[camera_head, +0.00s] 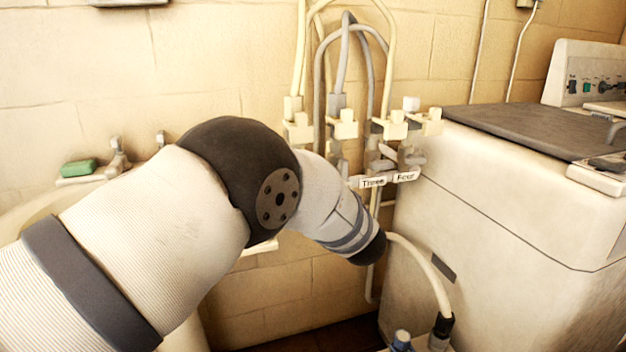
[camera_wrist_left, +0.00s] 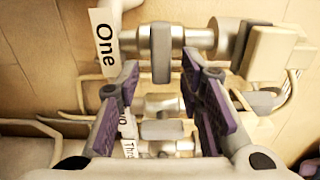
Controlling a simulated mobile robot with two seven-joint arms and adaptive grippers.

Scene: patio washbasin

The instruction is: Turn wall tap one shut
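Wall tap one (camera_wrist_left: 185,38) is at the top of the left wrist view, a metal body with a grey lever (camera_wrist_left: 161,55) and a white "One" label (camera_wrist_left: 105,42) beside it. My left gripper (camera_wrist_left: 160,78) is open, its two purple-padded fingers pointing at the tap. The lever lies ahead of the gap between the fingertips; I cannot tell if it touches them. In the head view my left arm hides tap one and the gripper. My right gripper is in no view.
Taps labelled Three (camera_head: 372,182) and Four (camera_head: 406,176) show right of my arm, with hoses (camera_head: 343,60) rising above. A white washing machine (camera_head: 500,200) stands to the right. A green soap (camera_head: 79,168) lies at the washbasin on the left.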

